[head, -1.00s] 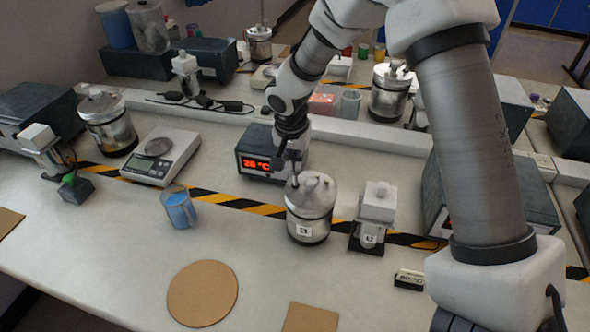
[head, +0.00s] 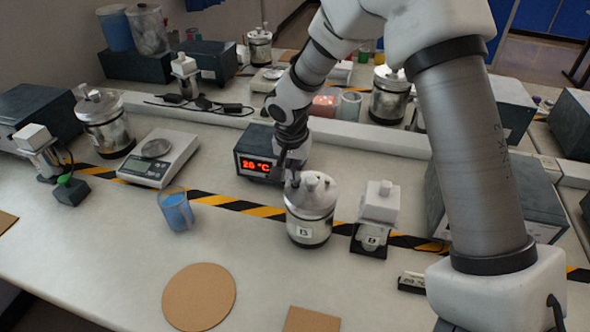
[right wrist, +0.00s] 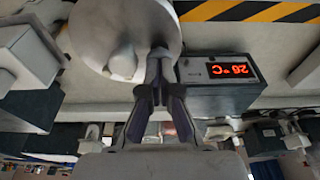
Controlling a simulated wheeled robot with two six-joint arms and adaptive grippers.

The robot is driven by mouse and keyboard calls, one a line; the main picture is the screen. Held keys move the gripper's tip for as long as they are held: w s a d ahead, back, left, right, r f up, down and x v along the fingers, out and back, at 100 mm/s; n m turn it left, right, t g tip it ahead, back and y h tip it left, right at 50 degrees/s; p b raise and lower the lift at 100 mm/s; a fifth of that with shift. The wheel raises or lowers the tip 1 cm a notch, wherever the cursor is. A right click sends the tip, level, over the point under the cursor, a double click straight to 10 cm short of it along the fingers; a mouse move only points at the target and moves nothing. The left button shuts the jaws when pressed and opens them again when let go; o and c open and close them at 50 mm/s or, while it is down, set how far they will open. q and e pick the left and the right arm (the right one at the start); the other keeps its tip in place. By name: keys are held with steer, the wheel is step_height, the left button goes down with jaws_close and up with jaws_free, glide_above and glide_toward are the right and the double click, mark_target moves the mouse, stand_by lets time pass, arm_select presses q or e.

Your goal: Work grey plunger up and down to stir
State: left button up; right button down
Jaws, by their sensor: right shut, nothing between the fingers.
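A steel vessel (head: 311,213) with a pale lid and a "B" label stands upright on the bench. In the right wrist view its round lid (right wrist: 110,25) is at the top, with a rounded knob beside my fingers. A small grey stub, which may be the plunger (head: 295,180), rises at the left of the lid. My right gripper (head: 289,176) is shut and empty, its tips at this stub. In the right wrist view my right gripper (right wrist: 158,58) covers that spot, so I cannot tell whether it touches. My left gripper is not in view.
A heater box (head: 254,164) with a red display stands close behind the vessel. A white device (head: 378,210) stands to its right and a blue beaker (head: 177,211) to its left. A scale (head: 158,165) is further left. A cork disc (head: 199,297) lies on the open front bench.

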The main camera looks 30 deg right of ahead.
steer(key=shift+f, duration=0.45)
steer(key=shift+r+p, duration=1.35)
steer(key=shift+r, duration=0.85)
steer(key=shift+f, duration=0.2)
steer(key=shift+f+b, duration=1.85)
steer(key=shift+b, duration=0.1)
steer(key=shift+r+p, duration=1.4)
steer(key=shift+r, duration=0.6)
step_height(320, 180, up, 5)
steer(key=p, duration=0.3)
steer(key=shift+p, duration=0.35)
